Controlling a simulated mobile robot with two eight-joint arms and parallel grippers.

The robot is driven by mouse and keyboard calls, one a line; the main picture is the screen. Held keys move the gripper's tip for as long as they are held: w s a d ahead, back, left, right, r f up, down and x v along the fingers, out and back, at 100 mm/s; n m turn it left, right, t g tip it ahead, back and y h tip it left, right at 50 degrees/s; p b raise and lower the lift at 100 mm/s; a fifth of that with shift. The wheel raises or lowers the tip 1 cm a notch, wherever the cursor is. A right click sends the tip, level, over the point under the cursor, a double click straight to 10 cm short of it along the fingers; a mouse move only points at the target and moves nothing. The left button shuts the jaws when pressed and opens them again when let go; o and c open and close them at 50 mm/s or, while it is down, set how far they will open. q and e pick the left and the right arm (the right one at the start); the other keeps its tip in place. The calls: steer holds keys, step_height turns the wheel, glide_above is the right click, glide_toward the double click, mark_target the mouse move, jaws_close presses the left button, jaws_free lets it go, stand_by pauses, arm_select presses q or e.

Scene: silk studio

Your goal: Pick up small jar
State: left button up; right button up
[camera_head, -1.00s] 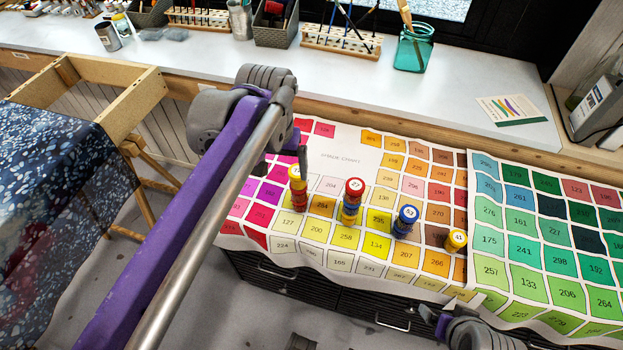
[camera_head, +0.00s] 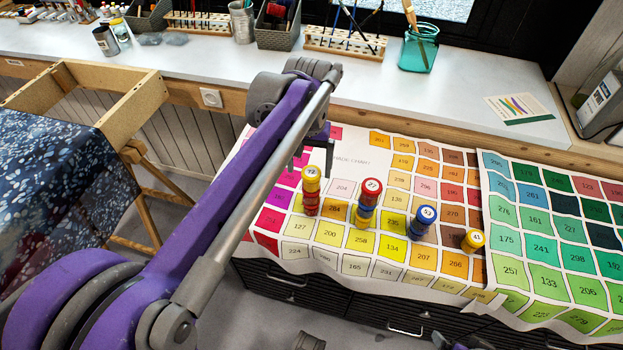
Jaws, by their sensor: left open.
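Small jars stand in short stacks on the colour chart (camera_head: 345,163). The left stack is red with a yellow top jar (camera_head: 311,179). Beside it is a stack with a red top jar (camera_head: 372,188) over blue and yellow ones. Further right is a blue stack (camera_head: 424,222), then a single yellow jar (camera_head: 473,241). My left gripper (camera_head: 311,166) is open and empty, just behind and above the yellow-topped stack; I cannot tell whether it touches. Its arm hides part of the chart. Only a sliver of my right gripper (camera_head: 440,341) shows at the bottom edge.
A white counter (camera_head: 270,70) runs along the back with a teal glass jar (camera_head: 418,50), brush racks (camera_head: 345,40) and baskets. A wooden frame (camera_head: 135,105) and a blue speckled cloth (camera_head: 50,170) are at left. Black drawers (camera_head: 330,295) stand below the chart.

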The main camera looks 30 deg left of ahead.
mark_target(311, 174)
arm_select(q)
steer(key=f, duration=0.4)
steer(key=shift+d+f, duration=0.15)
steer(key=shift+d, duration=0.1)
jaws_close()
